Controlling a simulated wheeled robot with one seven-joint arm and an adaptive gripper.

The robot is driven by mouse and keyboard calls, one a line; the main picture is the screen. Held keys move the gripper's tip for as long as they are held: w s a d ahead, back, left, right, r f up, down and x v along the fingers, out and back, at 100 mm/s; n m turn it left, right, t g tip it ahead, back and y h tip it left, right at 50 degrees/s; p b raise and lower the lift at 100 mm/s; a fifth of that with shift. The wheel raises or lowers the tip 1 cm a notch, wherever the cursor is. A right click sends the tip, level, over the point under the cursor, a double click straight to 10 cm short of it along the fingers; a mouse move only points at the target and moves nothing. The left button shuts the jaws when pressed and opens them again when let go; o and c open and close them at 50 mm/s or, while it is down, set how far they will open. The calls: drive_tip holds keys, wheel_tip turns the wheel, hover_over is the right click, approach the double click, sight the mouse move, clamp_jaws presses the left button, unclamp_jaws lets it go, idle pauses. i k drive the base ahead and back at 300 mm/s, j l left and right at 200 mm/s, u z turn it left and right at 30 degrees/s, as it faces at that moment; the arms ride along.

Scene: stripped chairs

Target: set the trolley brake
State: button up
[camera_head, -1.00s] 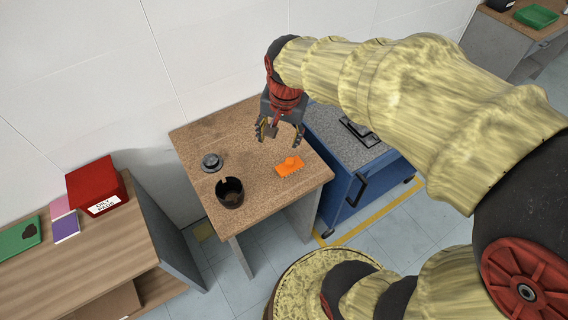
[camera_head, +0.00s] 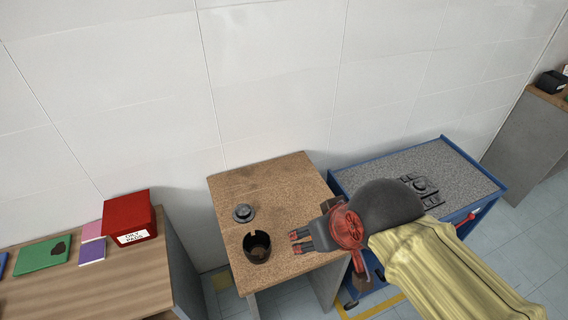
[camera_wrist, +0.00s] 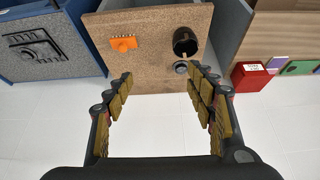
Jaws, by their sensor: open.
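The blue trolley (camera_head: 480,178) with a speckled grey top stands right of the wooden table. It also shows at the upper left of the wrist view (camera_wrist: 50,68). A red lever-like part (camera_head: 466,220) sits at its right front edge; I cannot tell whether this is the brake. A black handle-like part (camera_head: 361,283) shows low at its left, partly hidden by my arm. My gripper (camera_head: 299,242) is open and empty over the table's right front part, left of the trolley. In the wrist view its fingers (camera_wrist: 162,95) are spread apart with nothing between them.
The table (camera_head: 265,180) bears a black cup (camera_head: 257,248), a dark round part (camera_head: 243,212) and an orange piece (camera_wrist: 123,43), hidden in the head view. A black fixture (camera_head: 420,186) lies on the trolley. A red box (camera_head: 130,218) stands on the left bench.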

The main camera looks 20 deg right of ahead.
sight(470, 215)
drive_tip(key=z, duration=2.2)
